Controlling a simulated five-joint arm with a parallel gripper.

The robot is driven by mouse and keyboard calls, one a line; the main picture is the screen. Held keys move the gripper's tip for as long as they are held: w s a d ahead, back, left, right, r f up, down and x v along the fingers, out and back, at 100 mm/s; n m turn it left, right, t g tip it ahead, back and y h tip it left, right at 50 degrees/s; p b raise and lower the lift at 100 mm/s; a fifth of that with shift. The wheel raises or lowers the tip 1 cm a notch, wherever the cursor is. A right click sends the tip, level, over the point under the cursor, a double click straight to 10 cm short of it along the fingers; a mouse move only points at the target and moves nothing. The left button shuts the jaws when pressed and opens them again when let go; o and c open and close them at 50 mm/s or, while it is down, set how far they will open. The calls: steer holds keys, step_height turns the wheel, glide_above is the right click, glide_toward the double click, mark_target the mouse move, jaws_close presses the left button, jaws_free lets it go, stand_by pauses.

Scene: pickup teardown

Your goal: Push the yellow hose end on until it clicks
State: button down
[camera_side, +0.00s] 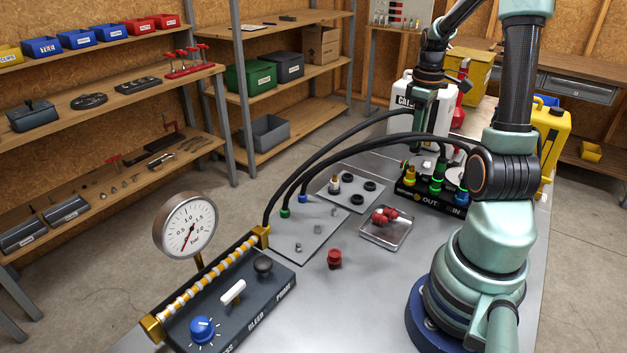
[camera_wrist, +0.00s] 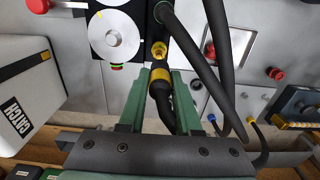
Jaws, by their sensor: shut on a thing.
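My gripper (camera_wrist: 162,82) is shut on the yellow hose end (camera_wrist: 160,74), a black hose end with a yellow collar between the green fingers. A yellow fitting (camera_wrist: 159,50) lies straight ahead of it in the wrist view; I cannot tell whether they touch. In the side view my gripper (camera_side: 423,135) hangs over the black port block (camera_side: 424,204), marked OUT and IN. Its yellow port (camera_side: 409,178) is at the left, a green-ringed fitting (camera_side: 437,184) in the middle and a blue one (camera_side: 461,193) at the right. The held end is not clear in the side view.
Black hoses (camera_side: 345,148) arch over the bench from the left. A metal tray (camera_side: 403,238) with red caps, a red knob (camera_side: 334,258) and a gauge (camera_side: 188,225) stand nearer the front. A white canister (camera_wrist: 20,95) is left of my gripper. The front bench is partly clear.

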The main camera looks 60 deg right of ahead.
steer(key=w+a+f+n, duration=0.1)
steer(key=w+a+n, duration=0.2)
steer(key=w+a, duration=0.45)
steer(key=n, duration=0.9)
glide_above(299, 244)
steer(key=shift+f, duration=4.5)
steer(key=shift+f, duration=1.35)
steer(key=c, duration=0.5)
jaws_free()
